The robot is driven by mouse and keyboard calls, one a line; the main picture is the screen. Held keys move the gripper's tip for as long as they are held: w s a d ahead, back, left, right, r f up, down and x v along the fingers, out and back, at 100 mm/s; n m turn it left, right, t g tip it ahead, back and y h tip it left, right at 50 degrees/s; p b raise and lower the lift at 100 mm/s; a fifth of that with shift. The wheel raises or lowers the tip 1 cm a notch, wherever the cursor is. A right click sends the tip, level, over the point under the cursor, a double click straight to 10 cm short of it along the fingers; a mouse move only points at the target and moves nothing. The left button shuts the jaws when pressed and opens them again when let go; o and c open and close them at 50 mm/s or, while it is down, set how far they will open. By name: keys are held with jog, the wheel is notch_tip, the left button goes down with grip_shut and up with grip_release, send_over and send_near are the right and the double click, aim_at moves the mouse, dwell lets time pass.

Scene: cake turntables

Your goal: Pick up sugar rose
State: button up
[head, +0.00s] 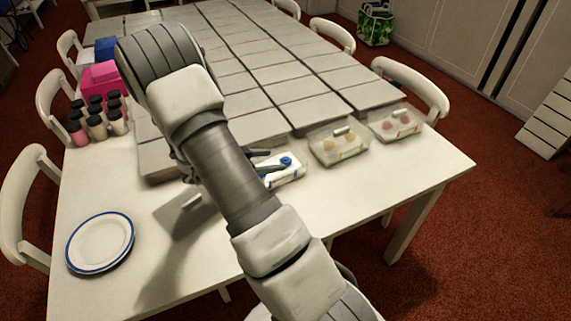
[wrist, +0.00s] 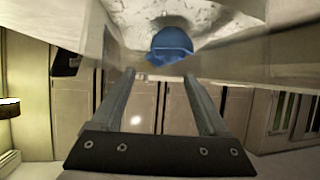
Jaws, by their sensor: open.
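A blue sugar rose (head: 286,161) sits in a small white tray (head: 291,178) near the front edge of the row of boards. In the wrist view the blue rose (wrist: 171,45) shows just beyond the fingertips, with the pale tray wall around it. My gripper (head: 277,160) is at the tray, coming in from the left; its fingers (wrist: 158,76) are open with nothing between them. My arm hides part of the tray's left side. I cannot tell whether the fingers touch the tray.
Two similar trays, one with yellowish pieces (head: 338,148) and one with pinkish pieces (head: 394,124), stand to the right. White plates (head: 100,242) with blue rims, several dark-capped bottles (head: 97,125) and a pink box (head: 101,82) are at left. The table front right is clear.

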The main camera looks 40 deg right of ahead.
aim_at(285, 159)
jog(key=shift+b+x, duration=0.75)
jog(key=shift+x, duration=2.35)
jog(key=shift+s+r, duration=0.15)
jog(key=shift+c, duration=0.3)
grip_shut()
